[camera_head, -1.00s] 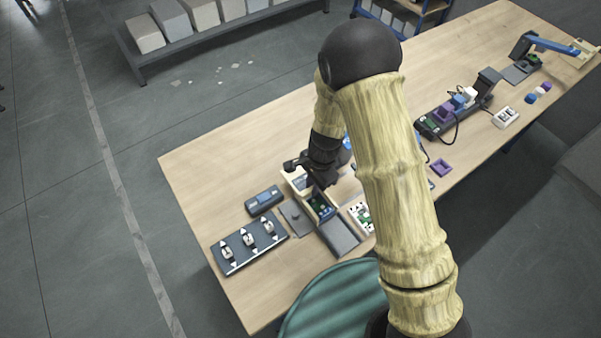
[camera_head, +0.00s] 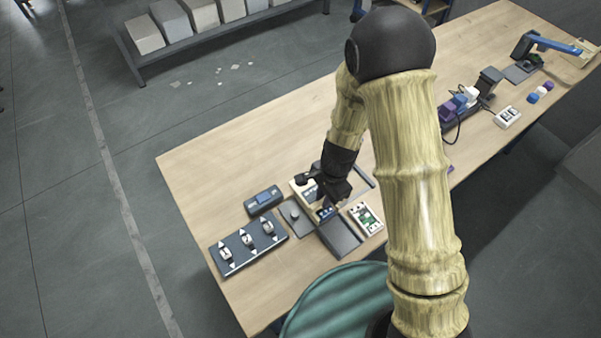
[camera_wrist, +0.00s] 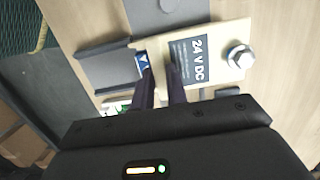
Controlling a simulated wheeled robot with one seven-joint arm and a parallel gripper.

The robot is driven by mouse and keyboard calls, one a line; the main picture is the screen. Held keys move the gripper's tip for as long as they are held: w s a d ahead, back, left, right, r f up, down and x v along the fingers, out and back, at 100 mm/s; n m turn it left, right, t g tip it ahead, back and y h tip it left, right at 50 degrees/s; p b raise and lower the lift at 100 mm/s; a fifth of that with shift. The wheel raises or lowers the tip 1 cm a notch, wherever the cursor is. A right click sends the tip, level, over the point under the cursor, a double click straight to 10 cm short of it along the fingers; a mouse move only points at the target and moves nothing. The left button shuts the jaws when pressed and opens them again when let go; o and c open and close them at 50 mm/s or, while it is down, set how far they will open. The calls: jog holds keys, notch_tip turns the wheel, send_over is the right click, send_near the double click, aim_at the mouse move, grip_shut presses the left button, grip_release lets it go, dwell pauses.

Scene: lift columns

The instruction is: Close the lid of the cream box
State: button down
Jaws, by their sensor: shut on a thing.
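The cream box (camera_wrist: 222,40) shows in the wrist view as a cream panel with a dark "24 V DC" label (camera_wrist: 190,62) and a round metal knob (camera_wrist: 240,57). In the head view the cream box (camera_head: 300,187) is largely hidden behind my gripper (camera_head: 328,203). In the wrist view my gripper (camera_wrist: 159,76) has its two dark fingers close together at the label end of the cream panel. It is shut on what looks like the lid's edge. The fingers hide the gripped part, and the lid's angle cannot be told.
A dark grey tray (camera_head: 338,238) lies in front, with a white circuit-board unit (camera_head: 366,218) to its right. A grey plate with a knob (camera_head: 293,216), a meter (camera_head: 263,200) and a switch panel (camera_head: 249,246) lie left. The table's far left is clear.

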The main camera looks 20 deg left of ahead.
jog(key=shift+s+d+b, duration=0.5)
jog(key=shift+s+d, duration=0.35)
jog(key=shift+d, duration=0.15)
jog(key=c, duration=1.5)
grip_release()
jog(key=shift+o, duration=0.2)
jog(key=shift+r, duration=0.15)
notch_tip(320, 180, up, 6)
jog(key=p, duration=0.6)
